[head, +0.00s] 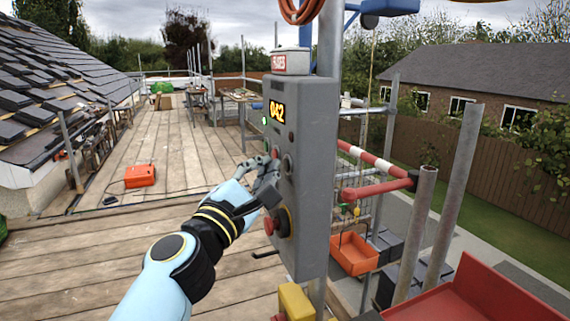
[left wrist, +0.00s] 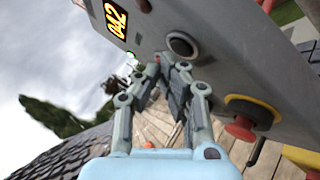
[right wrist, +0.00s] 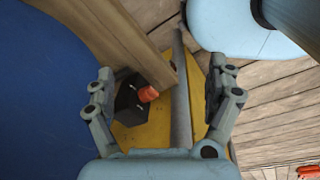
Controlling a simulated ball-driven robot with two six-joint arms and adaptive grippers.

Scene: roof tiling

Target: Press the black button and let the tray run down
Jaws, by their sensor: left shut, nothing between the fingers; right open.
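The grey control box (head: 305,150) stands upright on a post, with a lit display reading 042. The black button (head: 288,165) sits in a grey ring on its face; it also shows in the left wrist view (left wrist: 182,45). My left gripper (head: 272,163) is shut and empty, its fingertips close to the box face, just beside the black button. I cannot tell whether they touch it. An orange tray (head: 354,256) hangs on cords to the right of the box, beyond the scaffold. My right gripper (right wrist: 165,92) is open, above a black block with a red knob (right wrist: 148,94).
A red stop knob with a yellow collar (head: 270,226) is lower on the box. A red-and-white rail (head: 370,157) and steel poles (head: 455,195) stand right. A red chute-like piece (head: 485,293) fills the lower right corner.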

